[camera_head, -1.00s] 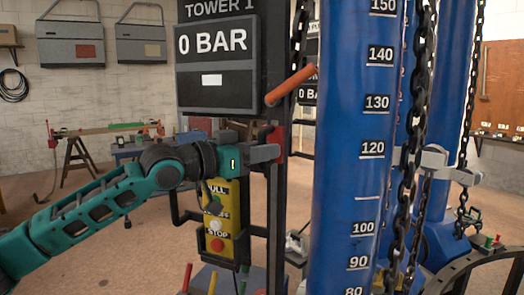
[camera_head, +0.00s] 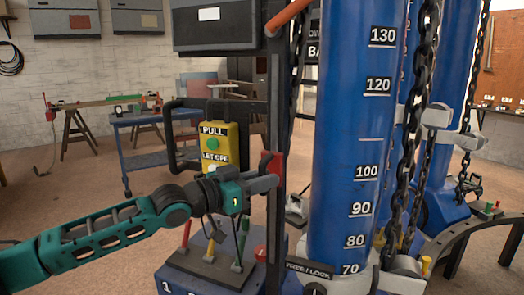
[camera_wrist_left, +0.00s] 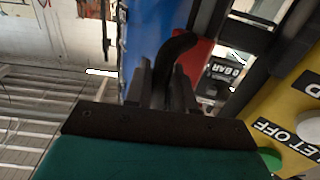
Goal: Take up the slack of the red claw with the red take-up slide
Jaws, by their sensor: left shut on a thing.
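The red take-up slide (camera_head: 268,165) sits on the dark upright post (camera_head: 275,110) left of the blue tower. My left gripper (camera_head: 268,183) is at the slide, against its lower part, and is shut on its black handle. In the left wrist view the black curved handle (camera_wrist_left: 180,46) rises from between the fingers (camera_wrist_left: 168,88), with the red slide (camera_wrist_left: 192,62) behind it. The fingers partly hide the slide. I cannot make out a red claw in these views. My right gripper is not in view.
A blue cylinder (camera_head: 345,135) with a number scale stands right of the post, with hanging chains (camera_head: 412,130) beside it. A yellow push-button box (camera_head: 218,143) hangs just left of the post. A lever console (camera_head: 205,265) stands below my left wrist.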

